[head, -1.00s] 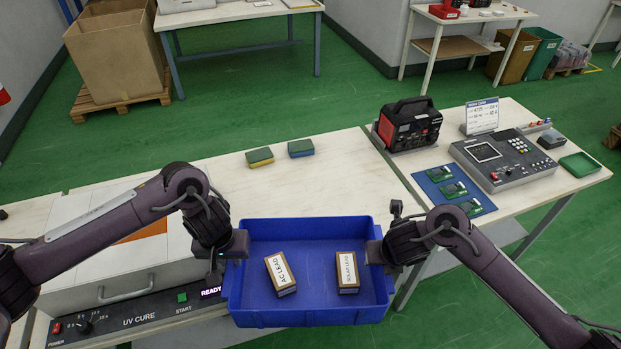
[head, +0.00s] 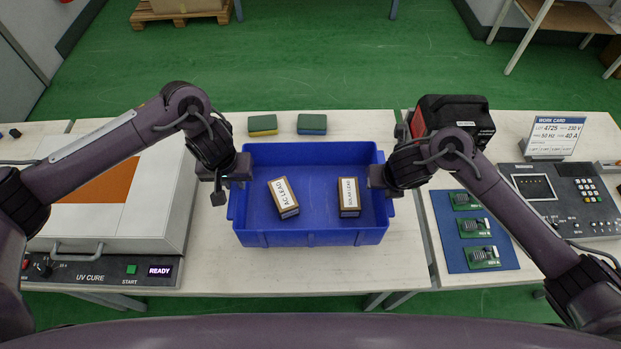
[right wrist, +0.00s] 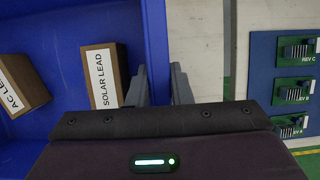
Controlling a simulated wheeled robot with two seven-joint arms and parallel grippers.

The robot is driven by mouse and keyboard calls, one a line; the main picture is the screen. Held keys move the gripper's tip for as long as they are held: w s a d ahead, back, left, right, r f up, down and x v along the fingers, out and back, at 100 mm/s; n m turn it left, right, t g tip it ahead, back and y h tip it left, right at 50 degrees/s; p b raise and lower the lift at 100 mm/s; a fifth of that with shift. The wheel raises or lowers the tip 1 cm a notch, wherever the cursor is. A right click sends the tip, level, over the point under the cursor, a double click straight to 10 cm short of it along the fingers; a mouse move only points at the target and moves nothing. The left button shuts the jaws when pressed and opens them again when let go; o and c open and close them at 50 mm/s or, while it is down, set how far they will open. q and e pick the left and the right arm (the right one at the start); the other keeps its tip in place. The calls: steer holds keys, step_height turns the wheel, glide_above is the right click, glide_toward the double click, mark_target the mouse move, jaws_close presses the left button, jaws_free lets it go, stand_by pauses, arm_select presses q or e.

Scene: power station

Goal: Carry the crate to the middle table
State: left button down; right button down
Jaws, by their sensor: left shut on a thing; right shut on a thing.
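The blue crate (head: 310,239) is over the pale middle table (head: 330,275), level and between my two arms. It holds a box labelled AC LEAD (head: 284,198) and a box labelled SOLAR LEAD (head: 348,197). My left gripper (head: 237,172) is shut on the crate's left wall. My right gripper (head: 377,177) is shut on its right wall; the right wrist view shows that wall (right wrist: 156,45) between the fingers. I cannot tell whether the crate's bottom touches the table.
Two sponges (head: 262,125) (head: 311,124) lie just behind the crate. The UV cure unit (head: 120,205) stands to the left. To the right are a blue mat (head: 451,237) with green boards, a red-black power unit (head: 455,120) and a work card (head: 557,135). Table in front of the crate is clear.

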arm_select(q)
steer(key=shift+s+a, duration=0.1)
steer(key=shift+a, duration=0.25)
arm_select(e)
steer(key=shift+s+a+r, duration=0.1)
steer(key=shift+a, duration=0.1)
arm_select(q)
steer(key=shift+d+f, duration=0.1)
arm_select(e)
steer(key=shift+d, duration=0.1)
